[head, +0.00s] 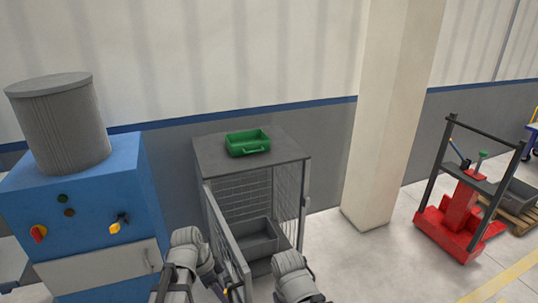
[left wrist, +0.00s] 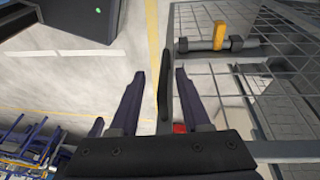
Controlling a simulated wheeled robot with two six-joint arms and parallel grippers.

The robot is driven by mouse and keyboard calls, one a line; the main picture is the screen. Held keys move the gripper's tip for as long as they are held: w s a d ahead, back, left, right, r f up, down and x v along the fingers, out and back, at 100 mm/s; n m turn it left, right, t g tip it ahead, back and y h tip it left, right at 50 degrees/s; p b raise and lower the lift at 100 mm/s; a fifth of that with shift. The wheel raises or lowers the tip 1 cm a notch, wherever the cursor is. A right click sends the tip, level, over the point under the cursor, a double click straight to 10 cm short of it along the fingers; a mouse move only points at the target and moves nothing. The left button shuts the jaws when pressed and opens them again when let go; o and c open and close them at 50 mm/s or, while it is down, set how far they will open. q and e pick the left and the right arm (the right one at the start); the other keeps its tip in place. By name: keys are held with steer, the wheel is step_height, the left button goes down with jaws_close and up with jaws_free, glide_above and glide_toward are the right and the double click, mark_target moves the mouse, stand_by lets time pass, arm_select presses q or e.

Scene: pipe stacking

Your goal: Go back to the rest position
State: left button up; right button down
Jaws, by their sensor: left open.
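My left gripper (left wrist: 160,88) is open in the left wrist view, its two dark fingers apart. A dark upright bar (left wrist: 165,75) shows between the fingers; I cannot tell whether it is touched or what it belongs to. In the head view my left gripper (head: 216,281) is low in the middle, close in the picture to the lower part of the open mesh door (head: 226,246). My right arm (head: 293,276) shows at the bottom centre, but its gripper's fingers are not seen.
A mesh cage (head: 250,196) stands with its door swung open, a grey bin (head: 258,238) inside and a green bin (head: 247,142) on top. A blue machine (head: 90,208) is at left. A pillar (head: 385,120) and red lift truck (head: 462,215) are right. Floor between is clear.

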arm_select(q)
steer(key=s+d+r+n+y+p, duration=0.4)
steer(key=s+d+r+n+p, duration=0.2)
steer(key=s+d+n+p, duration=0.1)
steer(key=shift+s+d+n, duration=0.35)
steer(key=shift+d+n, duration=0.4)
steer(key=shift+n, duration=0.25)
